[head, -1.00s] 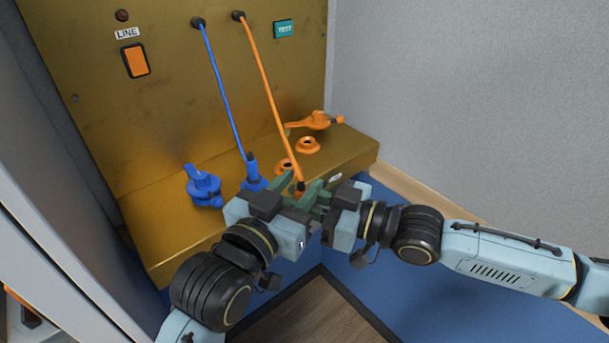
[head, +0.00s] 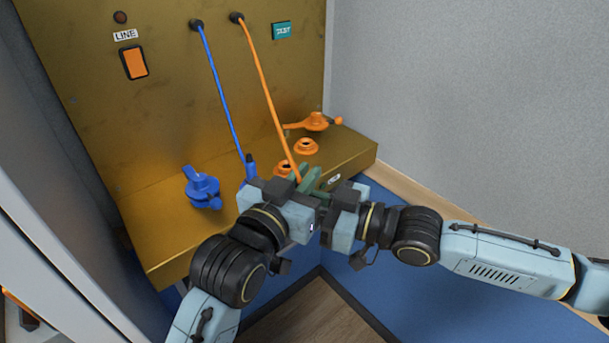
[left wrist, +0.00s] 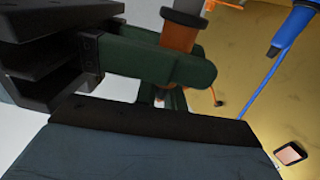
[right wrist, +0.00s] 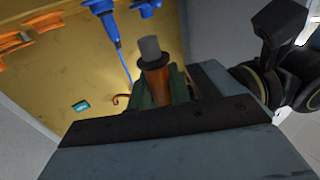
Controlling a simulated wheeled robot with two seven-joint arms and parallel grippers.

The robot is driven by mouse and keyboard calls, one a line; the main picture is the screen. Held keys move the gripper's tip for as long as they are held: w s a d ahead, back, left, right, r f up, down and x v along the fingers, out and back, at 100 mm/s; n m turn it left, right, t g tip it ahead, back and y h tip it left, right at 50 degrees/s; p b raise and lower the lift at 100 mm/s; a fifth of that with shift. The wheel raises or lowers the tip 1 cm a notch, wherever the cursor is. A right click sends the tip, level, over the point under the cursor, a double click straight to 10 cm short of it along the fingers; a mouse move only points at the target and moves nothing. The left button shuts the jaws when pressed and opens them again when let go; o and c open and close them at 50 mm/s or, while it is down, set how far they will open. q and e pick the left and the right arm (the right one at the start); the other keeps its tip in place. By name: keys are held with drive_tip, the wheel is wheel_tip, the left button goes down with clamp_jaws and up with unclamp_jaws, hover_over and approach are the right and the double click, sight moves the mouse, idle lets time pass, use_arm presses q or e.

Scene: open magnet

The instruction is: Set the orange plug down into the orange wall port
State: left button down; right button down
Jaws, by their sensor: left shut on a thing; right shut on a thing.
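The orange plug (right wrist: 156,84) has a grey tip and shows between green fingers in the right wrist view. It also shows in the left wrist view (left wrist: 178,38), between the left fingers. Both grippers meet at the plug: my left gripper (head: 300,182) and my right gripper (head: 320,190) are shut on it. Two orange ring ports lie on the brass ledge just beyond the grippers, a far one (head: 306,146) and a nearer, partly hidden one (head: 283,167).
The blue plug (head: 250,167) stands left of my left gripper, with its cable (head: 220,100) rising to the panel. A blue cap (head: 201,188) and an orange lever cap (head: 315,121) sit on the ledge (head: 165,225). A grey wall (head: 470,90) stands at right.

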drive_tip(key=c, duration=1.2)
unclamp_jaws()
